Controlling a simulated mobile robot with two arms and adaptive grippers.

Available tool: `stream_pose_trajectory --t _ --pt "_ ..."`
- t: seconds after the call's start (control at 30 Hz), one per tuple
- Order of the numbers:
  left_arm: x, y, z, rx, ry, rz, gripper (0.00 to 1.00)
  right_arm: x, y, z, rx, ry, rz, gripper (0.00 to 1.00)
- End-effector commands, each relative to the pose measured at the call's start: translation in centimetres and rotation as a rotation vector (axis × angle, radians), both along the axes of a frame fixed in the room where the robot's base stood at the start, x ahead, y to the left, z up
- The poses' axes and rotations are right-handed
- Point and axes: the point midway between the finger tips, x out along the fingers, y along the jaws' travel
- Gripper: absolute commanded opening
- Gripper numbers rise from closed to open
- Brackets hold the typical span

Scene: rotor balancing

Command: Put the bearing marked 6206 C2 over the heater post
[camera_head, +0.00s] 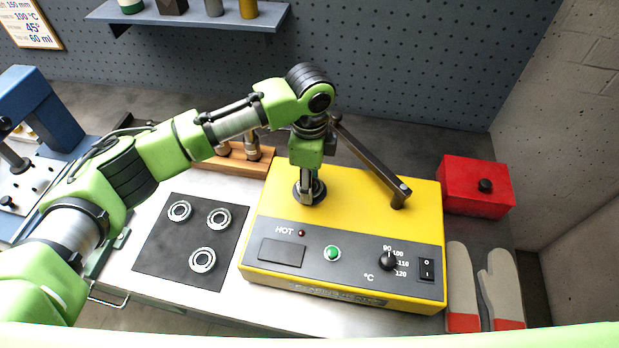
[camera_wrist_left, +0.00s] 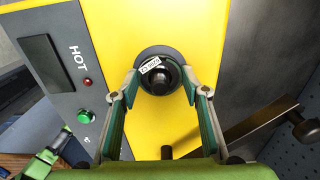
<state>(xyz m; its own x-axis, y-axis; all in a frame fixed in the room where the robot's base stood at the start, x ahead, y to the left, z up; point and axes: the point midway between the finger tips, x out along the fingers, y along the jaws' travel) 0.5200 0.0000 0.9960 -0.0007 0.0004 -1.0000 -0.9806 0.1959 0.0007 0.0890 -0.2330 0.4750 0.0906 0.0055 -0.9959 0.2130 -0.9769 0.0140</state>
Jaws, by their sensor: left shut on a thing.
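My left gripper (camera_head: 311,196) points down over the yellow induction heater (camera_head: 262,215) and is shut on a ring-shaped bearing (camera_wrist_left: 176,57). The dark heater post (camera_wrist_left: 160,80) shows through the middle of the ring, between the fingers (camera_wrist_left: 160,92). I cannot tell how far down the post the bearing sits. Three other bearings (camera_head: 179,211) (camera_head: 219,218) (camera_head: 202,260) lie on a dark mat (camera_head: 165,262). My right gripper is not in view.
A dark bar (camera_head: 365,155) slants across the heater's right side, close to my wrist. A wooden block with posts (camera_head: 240,158) stands behind the mat. A red box (camera_head: 475,188) and oven mitts (camera_head: 485,285) lie right; a blue press (camera_head: 45,110) stands left.

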Motion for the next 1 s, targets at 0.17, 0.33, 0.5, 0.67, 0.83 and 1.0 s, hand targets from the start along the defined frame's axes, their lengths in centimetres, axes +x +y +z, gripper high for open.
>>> stream_pose_trajectory --t 0.17,0.33,0.5,0.67,0.83,1.0 --pt "0.01 -0.03 -0.06 0.0 -0.001 0.0 0.23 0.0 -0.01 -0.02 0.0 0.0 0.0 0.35" --pt "0.01 -0.03 -0.05 0.0 -0.001 0.0 0.57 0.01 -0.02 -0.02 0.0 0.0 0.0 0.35" --pt "0.01 -0.02 -0.06 0.0 0.0 0.0 0.61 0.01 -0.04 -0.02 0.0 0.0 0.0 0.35" --pt "-0.01 0.0 -0.11 0.0 0.0 0.0 0.59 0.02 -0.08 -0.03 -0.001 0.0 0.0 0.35" --pt "-0.01 0.0 -0.11 0.0 0.0 0.0 0.59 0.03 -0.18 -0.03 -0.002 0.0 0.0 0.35" --pt "0.0 -0.01 0.5 0.0 0.0 0.0 0.59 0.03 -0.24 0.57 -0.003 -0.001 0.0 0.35"
